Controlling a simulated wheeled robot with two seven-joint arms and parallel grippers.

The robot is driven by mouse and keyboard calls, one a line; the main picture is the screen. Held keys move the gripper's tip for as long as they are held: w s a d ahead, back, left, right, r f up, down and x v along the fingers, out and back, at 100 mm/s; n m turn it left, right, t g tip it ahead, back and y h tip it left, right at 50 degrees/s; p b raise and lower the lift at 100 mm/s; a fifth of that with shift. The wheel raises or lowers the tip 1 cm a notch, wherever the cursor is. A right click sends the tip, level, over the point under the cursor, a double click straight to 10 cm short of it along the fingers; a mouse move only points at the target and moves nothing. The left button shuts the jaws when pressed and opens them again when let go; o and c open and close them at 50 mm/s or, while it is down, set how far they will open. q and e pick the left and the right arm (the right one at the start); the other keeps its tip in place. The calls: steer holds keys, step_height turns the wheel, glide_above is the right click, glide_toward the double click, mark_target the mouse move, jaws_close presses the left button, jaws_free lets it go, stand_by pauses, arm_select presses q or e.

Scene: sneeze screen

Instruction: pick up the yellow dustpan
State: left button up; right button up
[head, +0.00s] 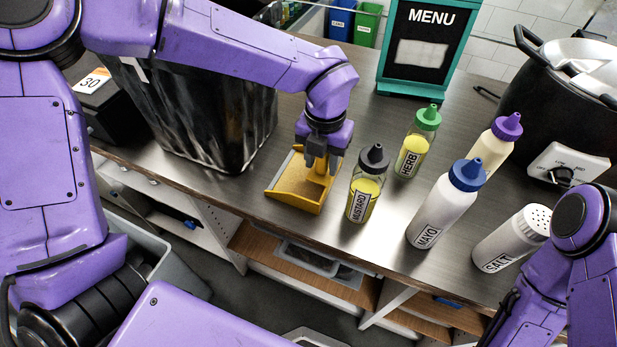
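The yellow dustpan (297,187) sits at the front edge of the counter, its open pan towards the lower left. Its handle side lies under my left gripper (321,160), which points down from above. The gripper's dark fingers are on either side of the yellow handle part. I cannot tell whether they press on it or stand a little apart. The dustpan looks to be resting on the counter. My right arm shows at the lower right, but its gripper is out of the picture.
Close to the right of the dustpan stands a mustard bottle (366,190), then herb (417,145), mayo (440,210) and salt (510,240) containers. A dark metal bin (200,115) stands to the left. A menu board (420,50) and black cooker (560,100) stand behind.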

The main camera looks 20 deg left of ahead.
arm_select(q)
jaws_close()
steer(key=shift+r, duration=0.1)
step_height(320, 180, up, 10)
steer(key=p, duration=0.9)
steer(key=shift+r, duration=0.1)
steer(key=shift+f, duration=0.2)
steer(key=shift+w, duration=0.1)
